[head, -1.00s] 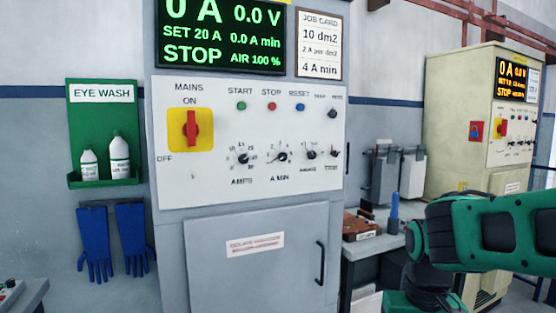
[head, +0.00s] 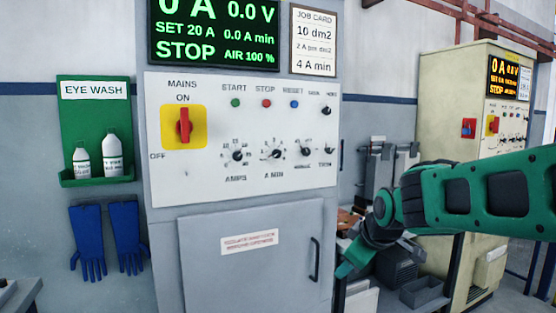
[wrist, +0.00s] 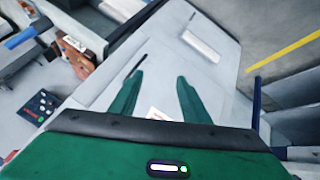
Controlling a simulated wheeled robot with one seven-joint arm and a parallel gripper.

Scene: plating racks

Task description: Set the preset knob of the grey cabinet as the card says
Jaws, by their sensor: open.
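The grey cabinet (head: 245,195) stands in the middle of the head view. Its panel has a red mains switch (head: 184,126) on yellow, an AMPS knob (head: 237,155), an A MIN knob (head: 276,153) and smaller black knobs (head: 305,152) with blurred labels. No label reading "preset" is legible. The job card (head: 314,42) reads 10 dm2, 2 A per dm2, 4 A min. The display (head: 213,35) shows SET 20 A, 0.0 A min, STOP. My gripper (wrist: 160,76) is open and empty. In the head view it is low, right of the cabinet door, away from the knobs.
A cream cabinet (head: 465,110) stands at right. A bench with grey tanks (head: 380,170) is behind my arm. A green eye-wash shelf (head: 95,130) and blue gloves (head: 108,242) hang at left. The space before the panel is clear.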

